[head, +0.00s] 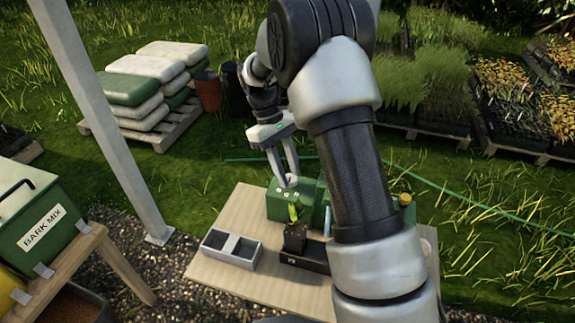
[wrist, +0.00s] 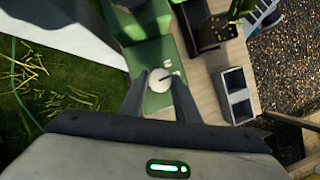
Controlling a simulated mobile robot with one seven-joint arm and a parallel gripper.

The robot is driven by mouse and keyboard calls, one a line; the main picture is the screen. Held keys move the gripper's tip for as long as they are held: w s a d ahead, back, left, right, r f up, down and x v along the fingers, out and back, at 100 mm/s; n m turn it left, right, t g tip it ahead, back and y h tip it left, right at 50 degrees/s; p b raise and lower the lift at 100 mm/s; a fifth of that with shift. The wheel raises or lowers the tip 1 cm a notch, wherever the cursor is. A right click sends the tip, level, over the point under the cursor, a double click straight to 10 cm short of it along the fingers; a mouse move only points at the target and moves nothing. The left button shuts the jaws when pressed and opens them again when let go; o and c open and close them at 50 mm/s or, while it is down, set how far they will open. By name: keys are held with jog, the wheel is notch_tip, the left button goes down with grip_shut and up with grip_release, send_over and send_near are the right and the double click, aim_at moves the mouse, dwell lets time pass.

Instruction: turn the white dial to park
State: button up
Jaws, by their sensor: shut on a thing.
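The white dial (wrist: 160,83) sits on the face of a green box (wrist: 166,48) in the wrist view. A dark pointer mark on the dial points to the right in that view; no park label can be read. My gripper (wrist: 160,80) has one finger on each side of the dial and is shut on it. In the head view my gripper (head: 286,181) reaches down onto the top of the green box (head: 279,207), and its fingertips largely hide the dial.
The box stands on a wooden table (head: 205,282). Nearby are a grey two-compartment tray (head: 230,250), a dark pot (head: 295,238) with a seedling and a dark tray (head: 303,262). A white post (head: 105,125) and a green bark mix bin (head: 40,225) stand to the left.

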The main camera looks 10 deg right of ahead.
jog(key=shift+r+m+y+p, duration=0.1)
jog(key=shift+m+y+p, duration=0.2)
jog(key=shift+m, duration=0.3)
jog(key=o, duration=1)
jog(key=shift+o, duration=0.2)
jog(key=p+v, duration=0.2)
jog(key=v, duration=1.5)
jog(key=shift+w, duration=0.25)
jog(key=shift+r, duration=0.1)
